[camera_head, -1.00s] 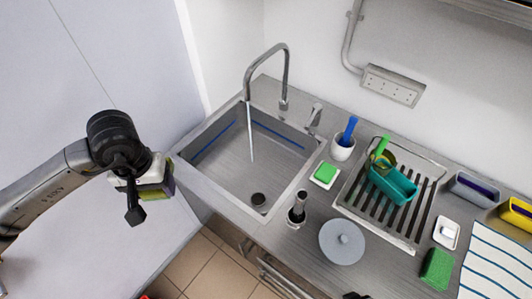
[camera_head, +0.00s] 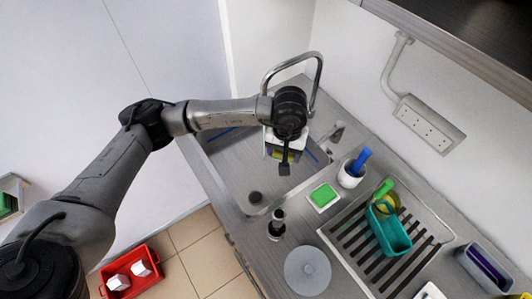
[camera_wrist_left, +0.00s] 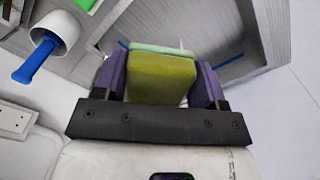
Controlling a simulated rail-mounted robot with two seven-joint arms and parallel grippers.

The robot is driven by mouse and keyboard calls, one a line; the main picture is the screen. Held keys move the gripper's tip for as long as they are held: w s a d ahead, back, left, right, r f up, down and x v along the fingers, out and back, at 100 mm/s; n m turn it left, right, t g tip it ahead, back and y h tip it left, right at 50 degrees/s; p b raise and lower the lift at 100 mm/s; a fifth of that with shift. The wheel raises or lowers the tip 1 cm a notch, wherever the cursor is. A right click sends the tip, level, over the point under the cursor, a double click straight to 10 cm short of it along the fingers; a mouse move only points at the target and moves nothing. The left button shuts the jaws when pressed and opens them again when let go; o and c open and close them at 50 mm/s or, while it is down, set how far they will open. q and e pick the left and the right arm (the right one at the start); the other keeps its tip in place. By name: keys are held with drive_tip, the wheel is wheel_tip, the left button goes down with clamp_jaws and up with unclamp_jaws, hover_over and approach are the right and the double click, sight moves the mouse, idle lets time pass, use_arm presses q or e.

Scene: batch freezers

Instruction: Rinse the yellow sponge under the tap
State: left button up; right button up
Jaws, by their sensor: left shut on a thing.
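My left gripper (camera_head: 285,147) is over the right part of the steel sink (camera_head: 232,165), below the curved tap (camera_head: 318,68). In the left wrist view its purple finger pads (camera_wrist_left: 160,68) are shut on the yellow sponge (camera_wrist_left: 162,80), which has a pale green layer at its far side. In the head view only a small olive strip of the sponge shows under the gripper. The tap's outlet and any water stream are hidden behind my wrist. My right gripper is not in view.
Right of the sink are a green sponge on a white dish (camera_head: 323,196), a white cup with a blue brush (camera_head: 352,172), and a drying rack (camera_head: 345,240) with a teal container. A dark-topped bottle (camera_head: 277,224) and grey round lid (camera_head: 307,270) stand in front.

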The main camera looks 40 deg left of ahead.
use_arm(q)
drive_tip(key=s+a+f+n+p, duration=0.35)
drive_tip(key=a+f+n, duration=0.25)
drive_tip(key=f, duration=0.2)
use_arm(e)
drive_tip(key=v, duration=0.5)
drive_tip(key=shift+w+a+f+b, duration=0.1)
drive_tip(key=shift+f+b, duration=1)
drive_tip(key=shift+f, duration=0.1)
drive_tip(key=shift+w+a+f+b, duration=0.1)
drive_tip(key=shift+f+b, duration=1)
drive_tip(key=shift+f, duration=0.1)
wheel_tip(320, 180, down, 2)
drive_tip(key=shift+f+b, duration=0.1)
drive_tip(key=shift+b, duration=1)
use_arm(q)
drive_tip(key=w+a+f+b, duration=0.1)
drive_tip(key=w+a+f, duration=0.1)
drive_tip(key=w, duration=0.4)
drive_tip(key=w+a+f+b, duration=0.1)
drive_tip(key=w+a+f, duration=0.1)
drive_tip(key=w+a, duration=0.2)
drive_tip(key=shift+w+a, duration=0.35)
drive_tip(key=shift+w, duration=0.9)
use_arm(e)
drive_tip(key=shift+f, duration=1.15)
use_arm(q)
drive_tip(key=shift+w+r+n, duration=0.1)
drive_tip(key=shift+n, duration=0.2)
